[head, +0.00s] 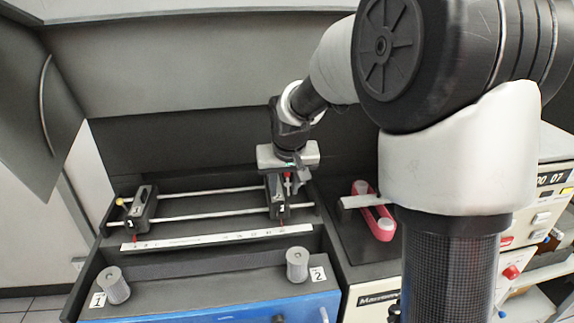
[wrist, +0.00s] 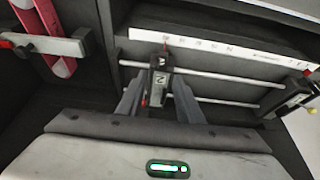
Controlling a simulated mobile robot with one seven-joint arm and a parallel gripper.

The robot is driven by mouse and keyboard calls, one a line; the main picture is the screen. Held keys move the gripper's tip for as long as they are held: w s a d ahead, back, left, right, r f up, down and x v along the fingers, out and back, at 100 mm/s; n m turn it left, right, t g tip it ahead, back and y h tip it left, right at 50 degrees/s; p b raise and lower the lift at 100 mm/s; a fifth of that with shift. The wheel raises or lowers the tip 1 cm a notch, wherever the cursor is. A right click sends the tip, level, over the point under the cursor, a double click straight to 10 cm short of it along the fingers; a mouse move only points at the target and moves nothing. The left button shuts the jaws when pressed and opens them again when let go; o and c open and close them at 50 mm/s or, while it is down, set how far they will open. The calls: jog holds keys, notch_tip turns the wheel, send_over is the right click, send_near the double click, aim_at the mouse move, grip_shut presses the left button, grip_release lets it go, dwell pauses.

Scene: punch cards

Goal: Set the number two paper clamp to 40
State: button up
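The number two paper clamp (head: 272,208) is a black block labelled 2 on two metal rails (head: 205,212), near their right end. It also shows in the wrist view (wrist: 159,83), with a thin red pointer (wrist: 166,43) over the white scale (wrist: 215,45). The scale (head: 200,241) runs in front of the rails; its numbers are too small to read. My gripper (head: 284,178) is above the clamp, pointing down. In the wrist view its two fingers (wrist: 158,104) stand on either side of the clamp, with gaps, so it looks open and not gripping.
Another black clamp (head: 141,205) with a yellow knob sits at the rails' left end. Two grey cylinders (head: 114,287) (head: 297,265) stand on the front ledge. The rails between the clamps are clear.

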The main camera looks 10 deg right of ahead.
jog(key=v, duration=1.1)
jog(key=s+d, duration=0.2)
jog(key=s, duration=1)
jog(key=s+d+t, duration=0.1)
jog(key=s, duration=1.1)
jog(key=shift+s+d+f, duration=0.15)
jog(key=shift+d+f, duration=0.25)
